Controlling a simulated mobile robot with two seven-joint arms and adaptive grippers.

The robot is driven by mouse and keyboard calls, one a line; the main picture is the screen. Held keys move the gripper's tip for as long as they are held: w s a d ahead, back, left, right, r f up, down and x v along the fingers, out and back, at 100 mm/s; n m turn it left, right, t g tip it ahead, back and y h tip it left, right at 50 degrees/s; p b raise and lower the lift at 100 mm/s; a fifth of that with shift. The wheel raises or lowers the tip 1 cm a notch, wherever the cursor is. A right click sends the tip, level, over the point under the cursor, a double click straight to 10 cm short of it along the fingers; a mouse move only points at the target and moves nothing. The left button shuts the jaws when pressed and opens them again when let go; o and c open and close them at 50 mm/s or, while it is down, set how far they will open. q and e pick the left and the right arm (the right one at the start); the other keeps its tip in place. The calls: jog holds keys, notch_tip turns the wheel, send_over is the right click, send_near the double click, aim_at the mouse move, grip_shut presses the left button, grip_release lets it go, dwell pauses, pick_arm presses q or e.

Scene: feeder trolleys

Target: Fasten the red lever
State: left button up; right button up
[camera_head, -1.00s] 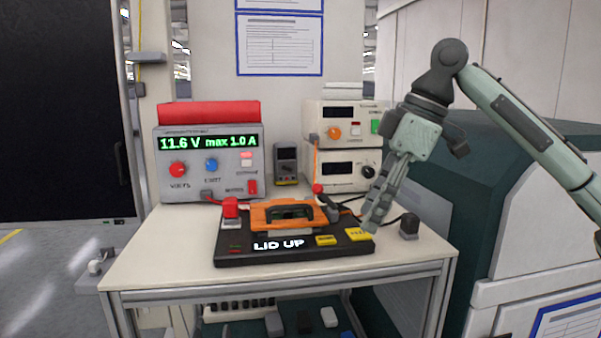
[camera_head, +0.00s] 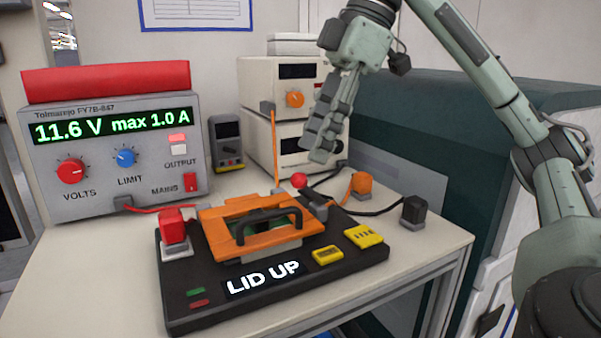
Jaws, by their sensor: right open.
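The red lever shows as a round red knob (camera_head: 299,180) at the back right of the black test fixture (camera_head: 235,307), beside the orange lid's right end. A small grey part below it is partly hidden by the lid. The orange lid (camera_head: 222,235) with a black handle sits on the fixture, whose display (camera_head: 262,280) reads "LID UP". My right gripper (camera_head: 322,152) is open and empty, fingers pointing down, above and slightly right of the red knob and apart from it. It is seen from the side. My left gripper is not in view.
A power supply (camera_head: 115,150) reads 11.6 V. Stacked instruments (camera_head: 262,130) stand behind. An orange plug (camera_head: 361,184) and black plug (camera_head: 413,210) with cables lie right. The table's front left is clear.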

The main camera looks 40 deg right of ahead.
aim_at(309, 189)
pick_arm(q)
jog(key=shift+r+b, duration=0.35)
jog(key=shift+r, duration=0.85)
pick_arm(e)
jog(key=shift+x, duration=2.4)
jog(key=shift+c, duration=0.4)
grip_shut()
